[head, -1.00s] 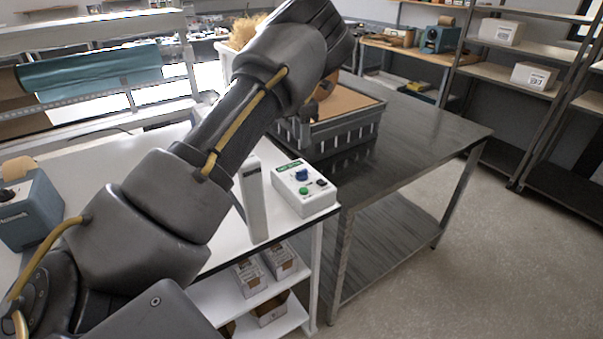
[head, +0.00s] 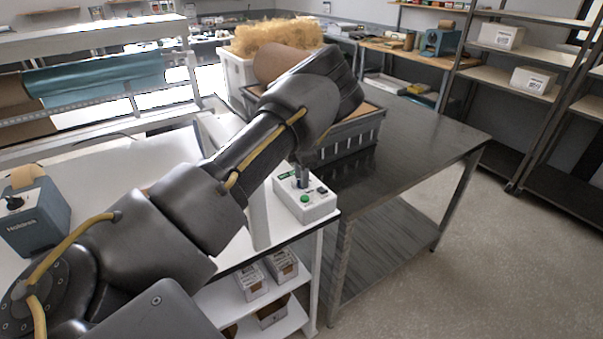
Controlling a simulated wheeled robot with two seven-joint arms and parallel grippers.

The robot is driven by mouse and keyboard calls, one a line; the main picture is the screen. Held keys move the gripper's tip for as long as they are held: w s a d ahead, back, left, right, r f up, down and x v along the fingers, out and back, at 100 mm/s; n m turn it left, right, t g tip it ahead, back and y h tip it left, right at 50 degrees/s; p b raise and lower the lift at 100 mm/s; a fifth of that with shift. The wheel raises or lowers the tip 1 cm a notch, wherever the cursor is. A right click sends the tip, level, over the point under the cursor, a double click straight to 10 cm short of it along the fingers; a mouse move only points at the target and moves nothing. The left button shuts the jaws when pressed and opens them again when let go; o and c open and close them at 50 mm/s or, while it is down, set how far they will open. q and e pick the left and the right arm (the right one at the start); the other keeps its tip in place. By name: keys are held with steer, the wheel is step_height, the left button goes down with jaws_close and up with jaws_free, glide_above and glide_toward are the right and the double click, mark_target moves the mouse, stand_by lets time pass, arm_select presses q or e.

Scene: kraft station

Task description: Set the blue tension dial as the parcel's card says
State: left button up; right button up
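The white control box (head: 308,207) stands at the right end of the white bench. It has a green button (head: 304,199) and a small black switch. The blue tension dial is covered by dark fingertips of my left gripper (head: 302,178), which reach down from behind my forearm onto the top of the box. Whether the fingers are open or shut on the dial cannot be told. A brown rounded thing (head: 277,62), possibly the parcel, shows above the grey crate (head: 350,137). No readable card shows. My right gripper is not in view.
A thin pale upright panel (head: 259,215) stands just left of the control box. A dark metal table (head: 430,135) with clear space lies to the right. A white bin of straw-like filling (head: 275,38) stands behind. A blue-grey dispenser (head: 35,215) is at the left.

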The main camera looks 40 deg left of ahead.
arm_select(q)
jaws_close()
steer(key=shift+m, duration=0.3)
steer(key=m+b, duration=0.1)
steer(key=m, duration=0.1)
steer(key=shift+m, duration=0.3)
steer(key=shift+w+a+m+b, duration=0.1)
steer(key=shift+m+b, duration=0.6)
steer(key=shift+m, duration=1.5)
jaws_free()
